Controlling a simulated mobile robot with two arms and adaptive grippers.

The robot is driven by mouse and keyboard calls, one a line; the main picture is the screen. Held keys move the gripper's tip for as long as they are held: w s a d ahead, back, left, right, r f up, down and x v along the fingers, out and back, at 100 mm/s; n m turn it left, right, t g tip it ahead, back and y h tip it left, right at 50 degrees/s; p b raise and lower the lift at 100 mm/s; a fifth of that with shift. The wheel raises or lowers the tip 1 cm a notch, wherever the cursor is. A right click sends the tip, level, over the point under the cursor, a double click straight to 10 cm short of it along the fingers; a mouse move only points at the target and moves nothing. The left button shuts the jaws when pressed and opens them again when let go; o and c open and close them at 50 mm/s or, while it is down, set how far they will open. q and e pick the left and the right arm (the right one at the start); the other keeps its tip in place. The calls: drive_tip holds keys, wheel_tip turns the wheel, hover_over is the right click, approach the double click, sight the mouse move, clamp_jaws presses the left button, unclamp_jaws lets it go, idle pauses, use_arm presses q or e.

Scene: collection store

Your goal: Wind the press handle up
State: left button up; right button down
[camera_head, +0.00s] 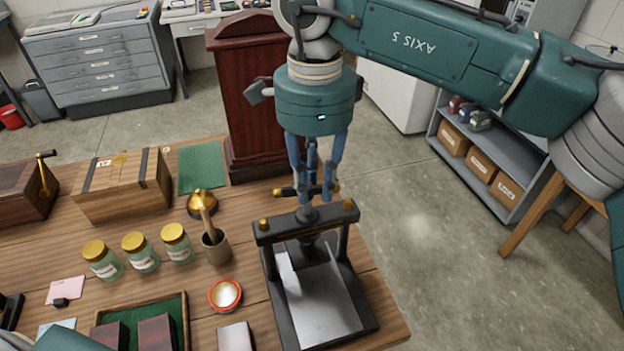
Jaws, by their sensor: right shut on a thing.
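The black press (267,240) stands upright at the right front of the wooden table. It has a dark frame with a crossbar, brass-coloured caps on top, and a pale flat plate at its base. Its handle (287,191) is a dark horizontal bar with a brass-coloured end, on a central screw above the crossbar. My right gripper (317,184) points down from above, its blue fingers shut on the press handle. The fingers partly hide the handle's middle. My left gripper is not in view; a teal piece of my arm shows at the bottom left edge.
Left of the press stand a mortar with pestle (216,248), a red-rimmed round dish (225,294) and several gold-lidded jars (102,260). A wooden box (122,186) and a green mat (202,168) lie farther back. A dark red cabinet (243,100) stands close behind the press.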

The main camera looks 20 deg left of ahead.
sight(317, 185)
drive_tip(key=shift+w+r+n, duration=0.15)
drive_tip(key=shift+w+n, duration=0.15)
drive_tip(key=shift+n, duration=0.6)
drive_tip(key=c, duration=1.6)
unclamp_jaws()
drive_tip(key=shift+c, duration=0.2)
drive_tip(key=shift+w+d, duration=0.1)
wheel_tip(317, 185, up, 12)
